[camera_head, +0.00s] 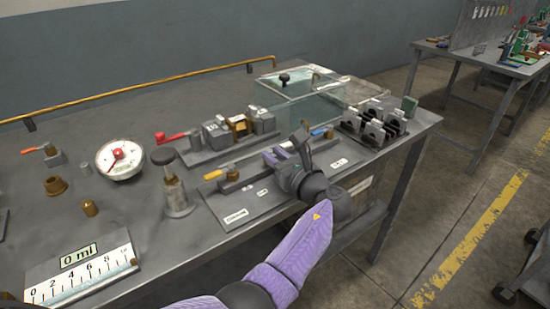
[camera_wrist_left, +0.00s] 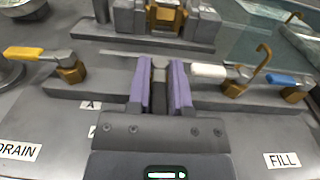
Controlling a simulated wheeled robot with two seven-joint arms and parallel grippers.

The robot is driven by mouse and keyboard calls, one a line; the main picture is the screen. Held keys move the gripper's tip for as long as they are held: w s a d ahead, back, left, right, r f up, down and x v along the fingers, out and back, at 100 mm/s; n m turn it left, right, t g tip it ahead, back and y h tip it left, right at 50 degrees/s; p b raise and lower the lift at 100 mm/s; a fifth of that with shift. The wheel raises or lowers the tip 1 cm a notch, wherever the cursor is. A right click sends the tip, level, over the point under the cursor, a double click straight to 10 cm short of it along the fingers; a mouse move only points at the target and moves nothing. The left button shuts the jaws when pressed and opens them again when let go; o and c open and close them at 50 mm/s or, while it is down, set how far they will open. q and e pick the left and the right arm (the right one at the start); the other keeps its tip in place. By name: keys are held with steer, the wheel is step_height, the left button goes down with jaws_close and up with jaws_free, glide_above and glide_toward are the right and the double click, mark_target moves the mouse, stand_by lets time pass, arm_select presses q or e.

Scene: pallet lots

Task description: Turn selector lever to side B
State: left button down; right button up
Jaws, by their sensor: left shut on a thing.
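My left gripper (camera_head: 290,155) reaches over the valve panel (camera_head: 224,196) near the front edge of the table. In the left wrist view its two purple fingers (camera_wrist_left: 163,85) are closed on a narrow grey piece, which appears to be the selector lever (camera_wrist_left: 160,72). The fingers and palm hide most of the lever and its pivot, so its exact angle cannot be told. An A label (camera_wrist_left: 90,104) shows left of the fingers; no B label can be read. My right gripper is not in view.
A yellow-handled valve (camera_wrist_left: 40,57) by the DRAIN label is left of the gripper. A white handle (camera_wrist_left: 208,70) and a blue-handled valve (camera_wrist_left: 288,83) are right, above the FILL label (camera_wrist_left: 282,160). Behind are a red-handled block row (camera_head: 215,132) and a clear tank (camera_head: 300,100).

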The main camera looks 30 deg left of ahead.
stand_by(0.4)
arm_select(q)
steer(key=c, duration=0.6)
jaws_free()
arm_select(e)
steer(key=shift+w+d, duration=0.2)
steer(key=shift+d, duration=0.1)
arm_select(q)
steer(key=p+v, duration=0.2)
steer(key=v, duration=0.8)
steer(key=shift+w+f+p, duration=0.1)
steer(key=shift+p, duration=0.2)
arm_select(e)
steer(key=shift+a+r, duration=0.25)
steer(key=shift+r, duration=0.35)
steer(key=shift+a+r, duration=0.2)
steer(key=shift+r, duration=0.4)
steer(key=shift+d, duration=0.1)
